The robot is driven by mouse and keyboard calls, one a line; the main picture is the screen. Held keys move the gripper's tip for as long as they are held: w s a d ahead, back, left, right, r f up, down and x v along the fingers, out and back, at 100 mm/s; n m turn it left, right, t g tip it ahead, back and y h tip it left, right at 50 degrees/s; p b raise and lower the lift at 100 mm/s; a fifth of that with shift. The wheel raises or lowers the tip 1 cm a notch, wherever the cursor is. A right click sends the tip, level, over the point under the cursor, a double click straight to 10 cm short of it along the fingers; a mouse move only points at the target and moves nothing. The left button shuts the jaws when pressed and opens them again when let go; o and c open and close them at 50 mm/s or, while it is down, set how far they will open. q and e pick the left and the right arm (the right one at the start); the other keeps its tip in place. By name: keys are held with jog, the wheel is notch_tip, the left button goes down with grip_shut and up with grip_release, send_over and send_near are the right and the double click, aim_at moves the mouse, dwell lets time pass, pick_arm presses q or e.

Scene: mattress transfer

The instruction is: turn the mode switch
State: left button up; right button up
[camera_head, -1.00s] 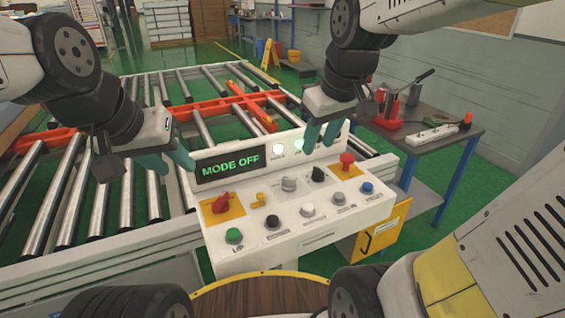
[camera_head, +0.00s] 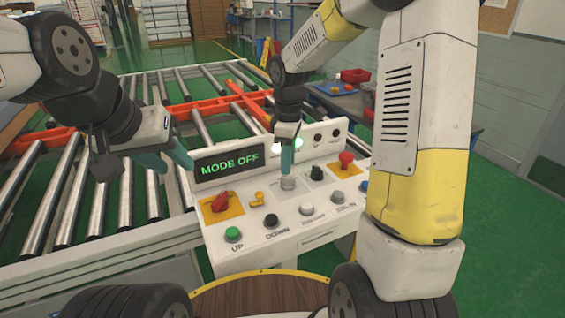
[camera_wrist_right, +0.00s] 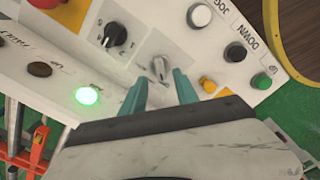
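The control panel (camera_head: 290,228) carries a display that reads MODE OFF (camera_head: 230,163). A grey knob (camera_head: 288,184) sits in the panel's upper row, and a black knob (camera_head: 317,173) is to its right. Their labels are not readable, so I cannot confirm which is the mode switch. My right gripper (camera_head: 287,170) points down over the grey knob. In the right wrist view the grey knob (camera_wrist_right: 159,68) shows between the tips of my right gripper (camera_wrist_right: 160,80), which is open; contact cannot be told. My left gripper (camera_head: 172,162) is open and empty, left of the display.
A red rotary switch (camera_head: 221,202), a yellow switch (camera_head: 257,198), a red mushroom button (camera_head: 346,159) and several push buttons, such as the green one (camera_head: 233,234), crowd the panel. A roller conveyor (camera_head: 125,205) lies behind it. A side table (camera_head: 340,100) stands at the back right.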

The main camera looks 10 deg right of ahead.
aim_at(288, 177)
jog(key=shift+f, duration=2.15)
grip_shut()
